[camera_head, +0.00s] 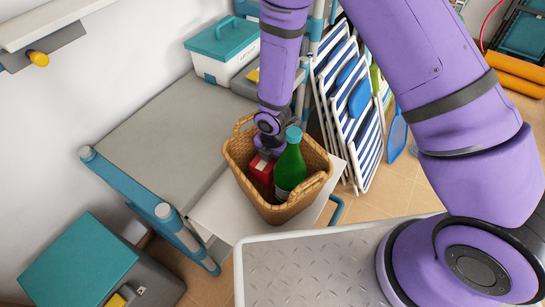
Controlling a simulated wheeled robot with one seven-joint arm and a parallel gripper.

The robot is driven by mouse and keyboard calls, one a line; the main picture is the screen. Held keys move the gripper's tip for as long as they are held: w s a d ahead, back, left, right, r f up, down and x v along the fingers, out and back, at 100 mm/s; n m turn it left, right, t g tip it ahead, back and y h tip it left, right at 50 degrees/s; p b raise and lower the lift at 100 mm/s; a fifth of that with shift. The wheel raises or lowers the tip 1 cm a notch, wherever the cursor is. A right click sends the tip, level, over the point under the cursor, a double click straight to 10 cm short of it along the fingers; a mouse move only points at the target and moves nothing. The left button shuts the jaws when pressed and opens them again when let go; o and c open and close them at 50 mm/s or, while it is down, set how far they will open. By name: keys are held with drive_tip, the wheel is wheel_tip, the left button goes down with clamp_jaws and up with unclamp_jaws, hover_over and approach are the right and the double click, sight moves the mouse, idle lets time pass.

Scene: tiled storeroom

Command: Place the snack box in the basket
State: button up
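The wicker basket (236,155) stands on a light grey surface in the middle of the view. A red box (261,168), which looks like the snack box, is inside the basket on its left side. A green bottle (290,168) with a teal cap stands in the basket to the right of the red box. My gripper (264,154) reaches down into the basket, at the top of the red box. Its fingertips are small and partly hidden, so I cannot tell whether they are closed on the box.
A teal-lidded cooler box (222,48) stands behind the basket. Striped folding chairs (352,105) lean at the right. Another teal-lidded box (80,262) sits at the lower left. The grey shelf top (165,140) left of the basket is clear.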

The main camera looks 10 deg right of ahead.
drive_tip(key=shift+s+f, duration=0.1)
drive_tip(key=shift+f, duration=0.35)
drive_tip(key=o, duration=1)
drive_tip(key=shift+s, duration=0.1)
drive_tip(key=r, duration=1.3)
drive_tip(key=shift+w+r, duration=0.15)
drive_tip(key=shift+w, duration=0.05)
